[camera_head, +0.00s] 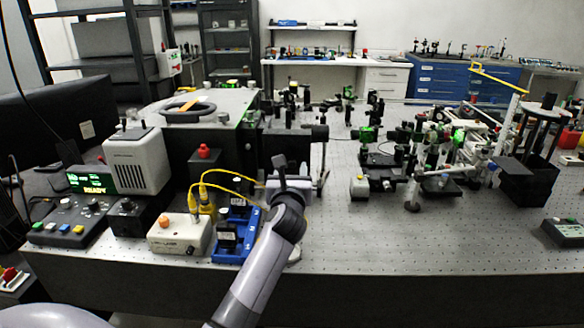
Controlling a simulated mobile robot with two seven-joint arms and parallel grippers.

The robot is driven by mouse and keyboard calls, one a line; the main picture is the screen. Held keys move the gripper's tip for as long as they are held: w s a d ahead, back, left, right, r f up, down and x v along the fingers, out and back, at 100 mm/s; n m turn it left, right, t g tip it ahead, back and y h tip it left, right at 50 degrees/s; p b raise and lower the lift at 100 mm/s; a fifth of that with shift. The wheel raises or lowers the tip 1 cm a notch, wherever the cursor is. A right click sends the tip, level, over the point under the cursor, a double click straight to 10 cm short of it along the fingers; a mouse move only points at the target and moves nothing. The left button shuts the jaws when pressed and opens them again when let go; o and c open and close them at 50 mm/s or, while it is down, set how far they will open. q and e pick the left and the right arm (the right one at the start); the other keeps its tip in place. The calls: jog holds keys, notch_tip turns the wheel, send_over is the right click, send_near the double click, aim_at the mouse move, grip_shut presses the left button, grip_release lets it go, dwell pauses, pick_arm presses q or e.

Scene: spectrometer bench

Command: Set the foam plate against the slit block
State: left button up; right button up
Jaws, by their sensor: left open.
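My left gripper (290,173) reaches up from the bottom of the head view and is open over the bench, just right of the yellow cables. I see nothing held between its fingers. I cannot pick out the foam plate or the slit block with certainty among the small parts. A pale object (294,254) shows partly behind my left forearm, too hidden to name. My right gripper is not in view.
A blue tray (222,254) and a white box with yellow cables (178,234) stand left of my arm. Optical mounts (380,170) crowd the middle, and a black box (530,184) stands right.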

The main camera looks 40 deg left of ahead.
pick_arm(q)
jog(key=shift+x, duration=1.05)
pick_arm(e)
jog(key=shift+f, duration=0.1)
pick_arm(q)
grip_shut()
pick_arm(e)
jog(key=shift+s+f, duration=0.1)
